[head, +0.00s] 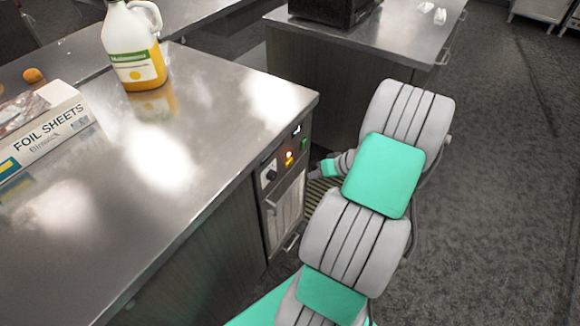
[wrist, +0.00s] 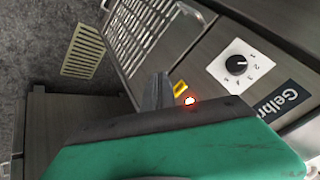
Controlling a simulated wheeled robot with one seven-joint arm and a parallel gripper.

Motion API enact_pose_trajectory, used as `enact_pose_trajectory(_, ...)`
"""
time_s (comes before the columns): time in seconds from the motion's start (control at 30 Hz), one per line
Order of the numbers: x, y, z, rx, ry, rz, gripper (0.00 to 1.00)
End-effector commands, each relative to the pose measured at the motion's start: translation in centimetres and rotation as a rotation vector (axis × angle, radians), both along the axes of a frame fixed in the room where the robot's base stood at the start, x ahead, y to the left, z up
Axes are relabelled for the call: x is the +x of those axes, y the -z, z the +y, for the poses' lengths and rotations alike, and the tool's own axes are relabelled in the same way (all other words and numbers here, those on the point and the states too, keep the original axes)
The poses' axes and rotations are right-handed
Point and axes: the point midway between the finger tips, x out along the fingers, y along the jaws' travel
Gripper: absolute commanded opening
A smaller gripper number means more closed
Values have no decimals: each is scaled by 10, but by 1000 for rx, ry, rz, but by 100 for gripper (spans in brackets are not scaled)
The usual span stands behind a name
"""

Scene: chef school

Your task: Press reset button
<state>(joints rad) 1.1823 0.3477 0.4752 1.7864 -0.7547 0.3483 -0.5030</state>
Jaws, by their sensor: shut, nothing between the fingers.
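A control panel (head: 282,162) is set in the end face of the steel counter in the head view. It carries a glowing red light (head: 289,155) above a small yellow label, a dark knob on a white plate, and a small green part. In the wrist view the lit red light (wrist: 190,100) sits right beside the yellow label (wrist: 180,87), close to my gripper (wrist: 158,80). My gripper's fingers are together and empty, and part of the panel is hidden behind my gripper's body. I cannot tell whether the fingertips touch anything. No lettering reading "reset" is legible.
The numbered knob (wrist: 236,65) and a "Gelbr..." label (wrist: 286,98) lie right of the light in the wrist view. A vented door (wrist: 150,30) is above. On the counter (head: 210,130) stand a yellow-filled jug (head: 130,45) and a foil sheets box (head: 45,130). Open floor (head: 500,180) is at right.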

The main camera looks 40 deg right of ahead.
Motion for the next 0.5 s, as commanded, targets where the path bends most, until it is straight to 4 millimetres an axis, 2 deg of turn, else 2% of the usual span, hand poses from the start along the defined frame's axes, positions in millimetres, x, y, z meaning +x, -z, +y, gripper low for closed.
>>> enact_pose_trajectory(0.03,-8,12,-12,11,31,-29,0)
enact_pose_trajectory(0.13,-13,20,-24,15,58,-68,0)
enact_pose_trajectory(0.5,-13,20,-25,16,60,-73,0)
